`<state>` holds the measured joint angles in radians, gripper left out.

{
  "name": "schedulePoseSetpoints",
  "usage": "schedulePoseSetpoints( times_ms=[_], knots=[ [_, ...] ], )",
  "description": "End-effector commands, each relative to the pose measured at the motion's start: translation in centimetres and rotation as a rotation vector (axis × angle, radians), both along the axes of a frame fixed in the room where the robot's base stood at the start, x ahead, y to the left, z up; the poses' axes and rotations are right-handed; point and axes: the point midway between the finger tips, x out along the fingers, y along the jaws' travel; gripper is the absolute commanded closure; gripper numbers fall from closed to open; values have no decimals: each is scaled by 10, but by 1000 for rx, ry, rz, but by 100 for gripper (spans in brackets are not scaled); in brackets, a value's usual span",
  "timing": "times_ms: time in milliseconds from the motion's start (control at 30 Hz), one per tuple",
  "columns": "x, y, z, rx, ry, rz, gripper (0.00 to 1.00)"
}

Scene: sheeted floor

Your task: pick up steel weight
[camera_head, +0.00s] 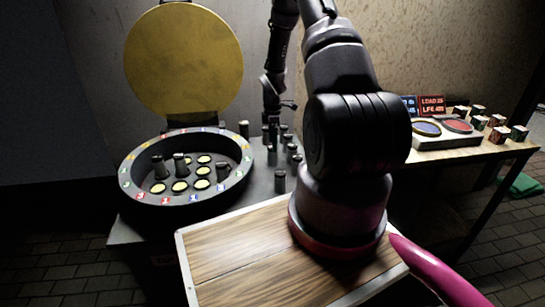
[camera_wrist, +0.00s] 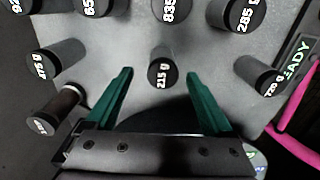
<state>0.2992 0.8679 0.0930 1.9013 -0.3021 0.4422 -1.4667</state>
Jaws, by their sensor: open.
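Several dark steel weights with white gram labels stand on a grey surface in the wrist view. The one labelled 215 g (camera_wrist: 169,50) is in the middle. My gripper (camera_wrist: 158,74) is open, with its green fingertips on either side of that weight's labelled end and a gap on each side. Other weights stand around it, among them the 285 g one (camera_wrist: 240,14) and one at the left (camera_wrist: 60,58).
A round dark tray (camera_head: 150,203) with yellow discs and a few standing weights is at the left, under a big yellow disc (camera_head: 183,60). A wooden-topped board (camera_head: 235,250) is in front. A side table (camera_head: 430,155) at the right holds small cubes and coloured dishes.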

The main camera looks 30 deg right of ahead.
Motion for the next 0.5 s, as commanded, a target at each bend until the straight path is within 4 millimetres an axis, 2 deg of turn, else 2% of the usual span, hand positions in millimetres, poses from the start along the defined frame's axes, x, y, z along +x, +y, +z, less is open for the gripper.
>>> schedulePoseSetpoints(
  times_ms=[233, 500],
  knots=[
    [-1, 0, -21, -1, 0, 0, 14],
    [-5, 1, -59, 0, 1, -1, 14]
  ],
)
